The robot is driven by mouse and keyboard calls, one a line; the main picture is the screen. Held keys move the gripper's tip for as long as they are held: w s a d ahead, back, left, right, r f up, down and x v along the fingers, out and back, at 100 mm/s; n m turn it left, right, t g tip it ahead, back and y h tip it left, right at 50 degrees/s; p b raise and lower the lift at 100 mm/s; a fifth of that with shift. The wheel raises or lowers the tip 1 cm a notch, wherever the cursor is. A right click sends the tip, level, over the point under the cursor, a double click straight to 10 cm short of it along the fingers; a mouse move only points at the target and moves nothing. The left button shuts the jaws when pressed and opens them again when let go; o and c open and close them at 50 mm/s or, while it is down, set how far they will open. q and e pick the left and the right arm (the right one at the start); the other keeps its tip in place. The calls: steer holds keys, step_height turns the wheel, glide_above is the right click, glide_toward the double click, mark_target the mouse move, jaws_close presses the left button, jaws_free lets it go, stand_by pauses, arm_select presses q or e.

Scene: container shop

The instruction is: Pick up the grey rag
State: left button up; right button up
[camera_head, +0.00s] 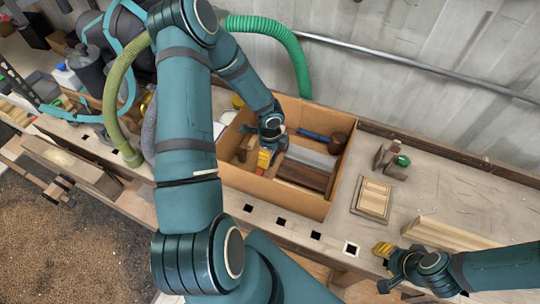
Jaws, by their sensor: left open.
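My left arm reaches down into an open cardboard box (275,199) on the bench. A grey flat piece (312,157) lies in the box just right of the gripper. It may be the grey rag, but I cannot tell whether it is cloth. No gripper is seen holding it. My arm and gripper hide part of the box's inside. My right gripper (384,267) is open and empty at the bench's front edge, lower right.
The box also holds a dark brown block (302,176), a blue item (314,137) and a dark round item (338,143). Right of it are a small wooden panel (373,197), a green-knobbed tool (396,161) and a wooden plank (447,233). The bench's back right is clear.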

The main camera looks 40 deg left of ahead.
arm_select(q)
steer(key=shift+f, duration=0.15)
steer(key=c, duration=0.9)
arm_select(e)
steer(key=shift+s, duration=0.1)
arm_select(q)
step_height(320, 180, up, 10)
steer(key=shift+p, duration=1.1)
steer(key=c, duration=0.4)
arm_select(e)
step_height(320, 180, up, 2)
steer(key=shift+r, duration=0.25)
